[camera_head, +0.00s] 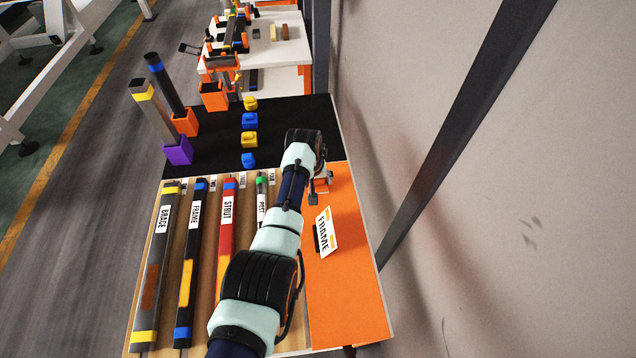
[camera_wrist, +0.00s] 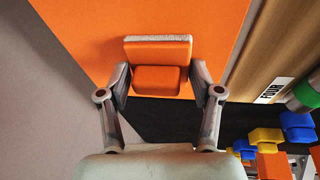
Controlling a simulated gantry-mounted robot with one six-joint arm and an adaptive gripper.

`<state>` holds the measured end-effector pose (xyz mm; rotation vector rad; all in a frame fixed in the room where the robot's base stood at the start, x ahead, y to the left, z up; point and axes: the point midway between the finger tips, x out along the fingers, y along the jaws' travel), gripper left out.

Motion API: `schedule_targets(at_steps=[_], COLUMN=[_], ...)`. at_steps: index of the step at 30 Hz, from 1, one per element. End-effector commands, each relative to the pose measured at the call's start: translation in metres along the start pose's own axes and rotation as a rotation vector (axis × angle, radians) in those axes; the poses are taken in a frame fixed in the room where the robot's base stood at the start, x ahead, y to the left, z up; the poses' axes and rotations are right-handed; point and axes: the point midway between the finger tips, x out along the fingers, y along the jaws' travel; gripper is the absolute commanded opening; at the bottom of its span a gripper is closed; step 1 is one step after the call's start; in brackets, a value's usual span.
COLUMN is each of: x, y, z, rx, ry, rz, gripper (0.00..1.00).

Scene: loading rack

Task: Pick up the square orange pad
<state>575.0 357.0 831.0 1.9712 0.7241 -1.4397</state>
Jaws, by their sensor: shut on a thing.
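The orange pad (camera_wrist: 158,52) shows in the wrist view as a flat orange plate with a pale, rough layer along its far edge and a smaller orange block on its near side. My gripper (camera_wrist: 158,82) is shut on that smaller block, one finger at each side. In the head view my gripper (camera_head: 319,193) is at the far end of the orange panel, partly hidden by my arm. The pad is too small there to make out clearly. I cannot tell whether the pad touches the panel beneath it.
The orange panel (camera_head: 345,290) holds a tilted FRAME sign (camera_head: 326,233). To its left lie long labelled bars, including a red STRUT bar (camera_head: 227,235). Beyond is a black mat (camera_head: 290,115) with blue and yellow blocks, a purple holder (camera_head: 177,150) and orange holders. A wall stands right.

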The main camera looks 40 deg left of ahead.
Motion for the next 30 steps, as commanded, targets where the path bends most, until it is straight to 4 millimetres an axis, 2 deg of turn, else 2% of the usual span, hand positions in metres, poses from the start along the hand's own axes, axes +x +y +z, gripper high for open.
schedule_targets(at_steps=[1, 3, 9, 13, 17, 24, 30], x=[0.0, 0.0, -0.001, -0.017, -0.051, -0.129, -0.174], y=[0.0, 0.0, 0.0, 0.002, 0.008, 0.019, 0.025], z=[0.0, 0.0, 0.0, -0.005, -0.014, -0.034, -0.045], rx=[0.0, 0.0, 0.0, 0.0, 0.0, 0.0, 0.0], ry=[-0.001, 0.0, 0.0, 0.002, 0.004, 0.004, 0.002], rz=[0.0, 0.0, -0.001, 0.0, 0.001, 0.001, 0.0], gripper=[0.38, 0.3, 0.3, 0.3, 0.3, 0.3, 0.3])
